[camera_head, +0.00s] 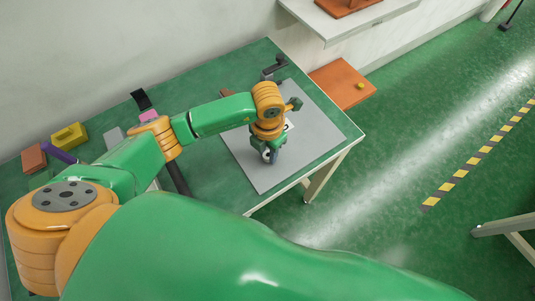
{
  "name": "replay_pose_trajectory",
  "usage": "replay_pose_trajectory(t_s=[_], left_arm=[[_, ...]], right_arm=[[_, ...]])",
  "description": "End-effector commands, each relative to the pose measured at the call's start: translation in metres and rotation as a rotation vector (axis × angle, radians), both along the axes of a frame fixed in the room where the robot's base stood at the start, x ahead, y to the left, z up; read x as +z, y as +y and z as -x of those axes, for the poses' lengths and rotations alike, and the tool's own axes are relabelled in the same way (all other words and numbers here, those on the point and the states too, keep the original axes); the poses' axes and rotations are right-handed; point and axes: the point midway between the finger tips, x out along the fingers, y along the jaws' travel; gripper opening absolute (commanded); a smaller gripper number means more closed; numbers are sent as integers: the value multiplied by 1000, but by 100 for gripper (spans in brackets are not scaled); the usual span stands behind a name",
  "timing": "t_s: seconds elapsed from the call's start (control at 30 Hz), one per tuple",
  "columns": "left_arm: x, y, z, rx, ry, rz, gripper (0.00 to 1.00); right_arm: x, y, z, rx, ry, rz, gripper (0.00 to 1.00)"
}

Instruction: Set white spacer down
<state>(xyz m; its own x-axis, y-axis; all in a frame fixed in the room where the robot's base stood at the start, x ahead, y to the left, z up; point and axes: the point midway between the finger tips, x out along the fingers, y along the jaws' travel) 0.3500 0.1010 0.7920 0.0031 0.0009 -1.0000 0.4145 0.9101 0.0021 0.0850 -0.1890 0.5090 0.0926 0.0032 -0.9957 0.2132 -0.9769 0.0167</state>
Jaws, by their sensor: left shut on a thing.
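My left gripper (270,157) is over the grey mat (243,173) on the green table, pointing down. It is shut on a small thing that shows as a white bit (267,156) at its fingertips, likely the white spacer. The fingers hide most of it, and I cannot tell whether it touches the mat. Another white patch with a dark mark (288,125) shows just behind the gripper, partly covered by the wrist. My right gripper is not in view.
A yellow block (69,136), an orange block (33,158) and a purple piece (60,152) lie at the table's left. A dark fixture (273,68) stands at the back edge. An orange board (342,83) is beyond the table. The mat's right part is bare.

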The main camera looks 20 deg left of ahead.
Motion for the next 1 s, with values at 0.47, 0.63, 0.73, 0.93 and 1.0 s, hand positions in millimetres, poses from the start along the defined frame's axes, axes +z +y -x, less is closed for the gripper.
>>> replay_pose_trajectory(t_s=[0.47, 0.63, 0.73, 0.93, 1.0], left_arm=[[-1, 0, 1, 0, 1, 0, 64], [5, 0, 0, 0, 0, 0, 64], [21, 0, -1, -1, -4, 1, 64], [75, 0, -1, -2, -8, 0, 64], [92, 0, -1, -1, -5, 0, 64]], right_arm=[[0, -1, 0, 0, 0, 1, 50], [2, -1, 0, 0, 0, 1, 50], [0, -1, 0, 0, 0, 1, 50], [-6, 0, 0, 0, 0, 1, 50], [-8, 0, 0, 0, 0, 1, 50]])
